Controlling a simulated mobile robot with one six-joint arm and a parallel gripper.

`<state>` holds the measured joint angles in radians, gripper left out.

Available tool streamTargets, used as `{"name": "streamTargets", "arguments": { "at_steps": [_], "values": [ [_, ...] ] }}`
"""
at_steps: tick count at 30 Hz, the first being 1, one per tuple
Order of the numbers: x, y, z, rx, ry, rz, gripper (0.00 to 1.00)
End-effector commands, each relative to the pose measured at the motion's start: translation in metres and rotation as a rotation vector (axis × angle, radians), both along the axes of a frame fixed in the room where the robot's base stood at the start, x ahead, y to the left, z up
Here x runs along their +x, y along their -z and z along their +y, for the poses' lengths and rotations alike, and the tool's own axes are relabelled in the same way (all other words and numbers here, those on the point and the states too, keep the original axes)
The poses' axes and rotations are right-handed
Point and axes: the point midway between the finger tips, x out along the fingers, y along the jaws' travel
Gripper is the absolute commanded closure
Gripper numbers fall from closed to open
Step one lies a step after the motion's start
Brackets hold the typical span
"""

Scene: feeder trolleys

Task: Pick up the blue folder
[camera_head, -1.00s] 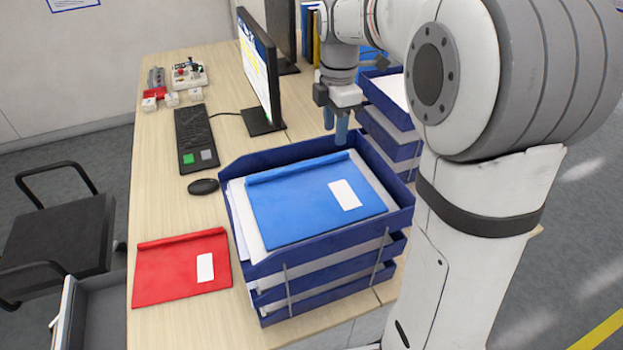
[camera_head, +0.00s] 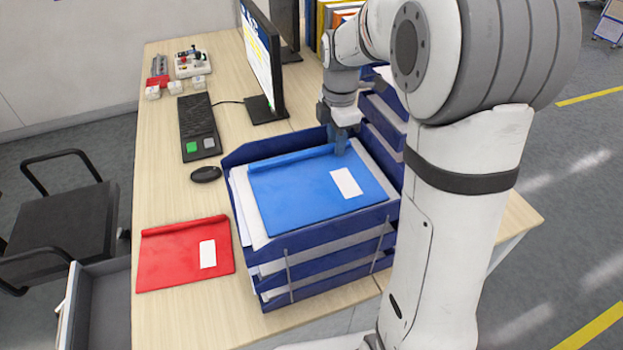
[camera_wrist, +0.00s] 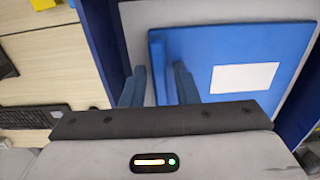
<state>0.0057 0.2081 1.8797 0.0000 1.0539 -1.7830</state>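The blue folder (camera_head: 305,195) lies flat on white papers in the top tray of a dark blue letter-tray stack (camera_head: 330,233). It has a white label and a raised rolled spine along its far edge. My gripper (camera_head: 340,143) points down at the right end of that spine. In the wrist view, the two blue fingers of my gripper (camera_wrist: 160,86) stand apart, one on each side of the folder's spine edge. The folder also shows there (camera_wrist: 215,50). Whether the fingertips touch the folder or papers is hidden.
A red folder (camera_head: 185,254) lies on the wooden desk left of the trays. A mouse (camera_head: 206,174), keyboard (camera_head: 198,127) and monitor (camera_head: 262,60) stand behind it. A second tray stack (camera_head: 385,120) is close behind my gripper. A chair (camera_head: 65,215) stands at the left.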

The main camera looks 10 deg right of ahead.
Motion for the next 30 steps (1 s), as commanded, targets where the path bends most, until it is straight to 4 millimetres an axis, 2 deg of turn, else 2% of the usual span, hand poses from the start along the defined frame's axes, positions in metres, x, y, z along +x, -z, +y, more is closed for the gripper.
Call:
{"name": "streamTargets", "arguments": {
  "at_steps": [1,9,21,26,30],
  "values": [
    [0.0,0.0,0.0,0.0,0.0,0.0,0.77],
    [0.0,0.0,0.0,0.0,0.001,0.0,0.99],
    [0.0,-0.002,-0.001,0.0,0.002,-0.001,1.0],
    [0.001,-0.021,-0.001,0.0,0.002,-0.005,1.0],
    [0.001,-0.051,-0.001,0.0,0.002,-0.006,1.0]
  ]
}}
